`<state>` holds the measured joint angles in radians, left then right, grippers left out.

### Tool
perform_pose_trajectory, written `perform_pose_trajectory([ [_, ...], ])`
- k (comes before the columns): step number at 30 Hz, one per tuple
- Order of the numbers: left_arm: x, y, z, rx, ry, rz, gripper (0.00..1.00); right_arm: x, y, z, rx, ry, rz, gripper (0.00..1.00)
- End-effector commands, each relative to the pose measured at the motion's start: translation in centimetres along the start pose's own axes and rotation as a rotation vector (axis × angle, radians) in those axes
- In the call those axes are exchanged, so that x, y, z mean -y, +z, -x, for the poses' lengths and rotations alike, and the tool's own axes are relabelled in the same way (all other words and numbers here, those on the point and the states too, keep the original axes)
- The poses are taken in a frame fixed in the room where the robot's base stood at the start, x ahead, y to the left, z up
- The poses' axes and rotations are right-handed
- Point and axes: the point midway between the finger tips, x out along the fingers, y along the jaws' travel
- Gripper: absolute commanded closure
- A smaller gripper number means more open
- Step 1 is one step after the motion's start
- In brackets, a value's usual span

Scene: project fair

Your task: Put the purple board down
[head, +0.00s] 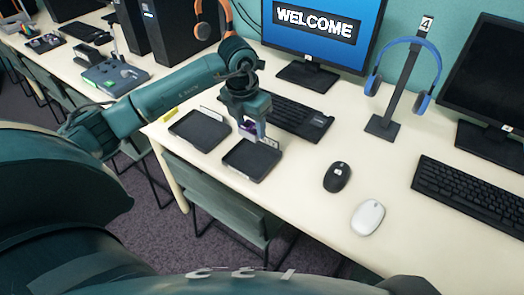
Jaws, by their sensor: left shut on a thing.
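My left gripper (252,122) comes in from the left and points down at the desk. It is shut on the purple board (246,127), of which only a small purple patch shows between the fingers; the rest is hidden. The board is at the far edge of a black tray (245,163) with a pale label at its back. I cannot tell whether the board touches the tray or desk. A second black tray (199,131) lies to the left and looks empty. My right gripper is not in view.
A black keyboard (290,117) lies just right of the gripper, before the WELCOME monitor (322,28). A black mouse (337,177), a white mouse (368,217) and a headphone stand (398,85) are further right. A chair (220,197) stands at the desk's front edge.

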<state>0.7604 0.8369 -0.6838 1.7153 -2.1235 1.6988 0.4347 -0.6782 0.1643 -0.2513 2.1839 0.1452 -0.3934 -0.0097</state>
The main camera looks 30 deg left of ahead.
Motion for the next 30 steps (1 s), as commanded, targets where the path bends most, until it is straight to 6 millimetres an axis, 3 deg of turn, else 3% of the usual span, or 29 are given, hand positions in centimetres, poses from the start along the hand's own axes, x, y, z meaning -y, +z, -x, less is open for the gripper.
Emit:
perform_pose_trajectory([
  [9,-0.2,-0.8,-4.8,-0.006,0.008,0.054,0.72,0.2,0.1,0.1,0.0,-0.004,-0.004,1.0],
  [17,-0.2,-1.1,-7.0,-0.003,0.008,0.05,0.72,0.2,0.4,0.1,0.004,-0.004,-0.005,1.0],
  [22,-0.2,-1.4,-9.4,-0.004,0.007,0.051,0.72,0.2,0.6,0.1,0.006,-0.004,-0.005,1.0],
  [30,-0.3,-1.5,-9.9,-0.001,0.008,0.049,0.72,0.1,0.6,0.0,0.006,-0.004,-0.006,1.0],
])
